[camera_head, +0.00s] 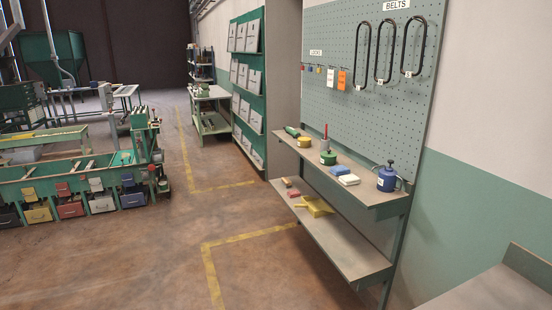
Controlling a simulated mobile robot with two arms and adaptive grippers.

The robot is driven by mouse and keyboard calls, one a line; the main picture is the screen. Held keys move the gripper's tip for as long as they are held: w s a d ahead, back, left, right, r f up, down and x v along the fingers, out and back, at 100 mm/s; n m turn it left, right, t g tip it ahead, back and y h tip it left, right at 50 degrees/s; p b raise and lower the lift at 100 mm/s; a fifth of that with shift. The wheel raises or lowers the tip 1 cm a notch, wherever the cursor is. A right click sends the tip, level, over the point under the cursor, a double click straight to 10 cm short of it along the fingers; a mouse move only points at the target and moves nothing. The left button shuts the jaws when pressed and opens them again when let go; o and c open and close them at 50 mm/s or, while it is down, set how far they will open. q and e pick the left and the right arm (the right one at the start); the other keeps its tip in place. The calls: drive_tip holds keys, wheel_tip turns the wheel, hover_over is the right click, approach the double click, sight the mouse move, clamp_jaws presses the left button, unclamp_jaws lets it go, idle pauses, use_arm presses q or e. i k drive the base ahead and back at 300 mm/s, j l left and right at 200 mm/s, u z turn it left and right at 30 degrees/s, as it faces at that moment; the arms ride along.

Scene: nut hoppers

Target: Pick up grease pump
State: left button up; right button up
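The upper shelf (355,186) of the green wall rack holds small workshop items. At its near right end stands a blue can with a dark pump-like top and side handles (387,180), which looks like the grease pump. It is upright. Farther left on the same shelf is a green round item (328,158) with a grey cylinder and a red rod beside it; I cannot tell exactly what it is. Neither of my grippers is in view.
The lower shelf (345,250) holds a yellow item (315,206) and has free room at right. Belts (384,52) hang on the pegboard above. The floor (150,260) in front is clear; a bench (490,293) stands at bottom right.

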sight(288, 129)
drive_tip(key=i+j+u, duration=0.15)
drive_tip(key=i+j, duration=0.15)
drive_tip(key=i+j+u, duration=0.1)
drive_tip(key=i+j, duration=0.15)
drive_tip(key=i, duration=0.3)
drive_tip(key=i+j+u, duration=0.15)
drive_tip(key=i, duration=0.3)
drive_tip(key=i+j+u, duration=0.15)
drive_tip(key=i, duration=0.3)
drive_tip(key=i+z, duration=0.9)
drive_tip(key=i+j+z, duration=0.9)
drive_tip(key=i+l, duration=0.1)
